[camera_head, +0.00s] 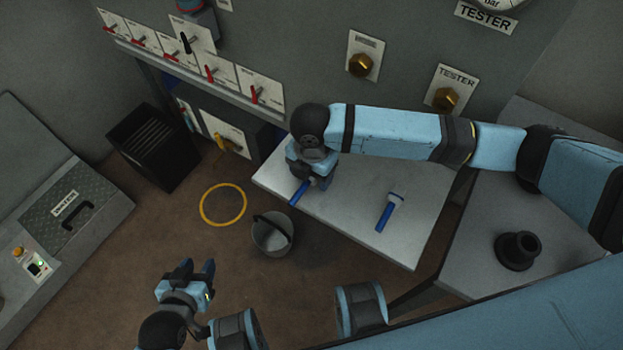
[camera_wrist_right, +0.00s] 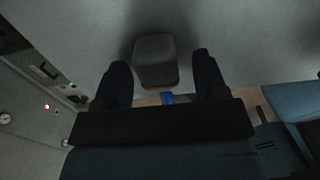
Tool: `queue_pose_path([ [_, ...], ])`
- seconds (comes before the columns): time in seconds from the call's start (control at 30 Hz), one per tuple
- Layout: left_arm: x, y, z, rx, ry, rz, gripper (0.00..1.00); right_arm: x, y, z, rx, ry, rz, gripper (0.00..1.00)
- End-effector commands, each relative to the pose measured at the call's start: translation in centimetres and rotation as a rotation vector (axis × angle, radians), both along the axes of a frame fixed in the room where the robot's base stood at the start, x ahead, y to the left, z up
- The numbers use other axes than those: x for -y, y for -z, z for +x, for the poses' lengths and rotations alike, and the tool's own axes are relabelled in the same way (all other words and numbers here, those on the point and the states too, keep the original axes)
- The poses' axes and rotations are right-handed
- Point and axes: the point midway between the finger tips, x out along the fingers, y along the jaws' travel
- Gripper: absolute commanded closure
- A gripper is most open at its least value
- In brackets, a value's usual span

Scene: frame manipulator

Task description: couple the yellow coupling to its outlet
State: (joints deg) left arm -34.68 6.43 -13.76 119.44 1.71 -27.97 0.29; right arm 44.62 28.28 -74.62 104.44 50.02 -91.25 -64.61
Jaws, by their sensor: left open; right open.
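I cannot clearly make out a yellow coupling. A small yellow part (camera_head: 229,142) sits on the front of the blue-and-grey box under the lever bench. Two brass fittings, one (camera_head: 361,65) upper and one (camera_head: 445,99) lower by a TESTER label, are on the grey wall. My right gripper (camera_head: 305,182) is open and low over the table, beside a blue handle (camera_head: 301,193). In the right wrist view, a grey block (camera_wrist_right: 155,60) with a brownish edge stands between its open fingers (camera_wrist_right: 160,85). My left gripper (camera_head: 194,269) is open and empty over the floor.
A blue-handled tool with a pale head (camera_head: 388,213) lies on the table (camera_head: 400,245). A grey bucket (camera_head: 272,238) and a yellow ring (camera_head: 223,205) are on the floor. A dark fitting (camera_head: 516,250) stands on the right-hand table. Several levers (camera_head: 210,73) line the bench.

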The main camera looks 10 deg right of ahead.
Motion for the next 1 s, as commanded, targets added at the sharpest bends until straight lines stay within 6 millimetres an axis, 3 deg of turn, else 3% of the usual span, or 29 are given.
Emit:
queue_pose_path([
  [0.23,-0.3,0.1,-0.2,-0.001,0.009,0.012,0.58,0.0,-0.1,0.0,0.0,0.0,0.0,0.34],
  [0.47,-0.5,0.4,-0.3,-0.007,0.012,0.019,0.58,0.0,-0.1,0.0,0.0,0.0,0.0,0.85],
  [0.77,-0.4,0.2,-0.3,-0.006,0.007,0.012,0.58,0.0,-0.2,0.0,0.0,-0.001,0.0,0.85],
  [1.0,-0.2,-1.0,-0.2,-0.008,0.002,0.005,0.58,0.0,-1.5,0.0,0.0,-0.001,0.0,0.85],
])
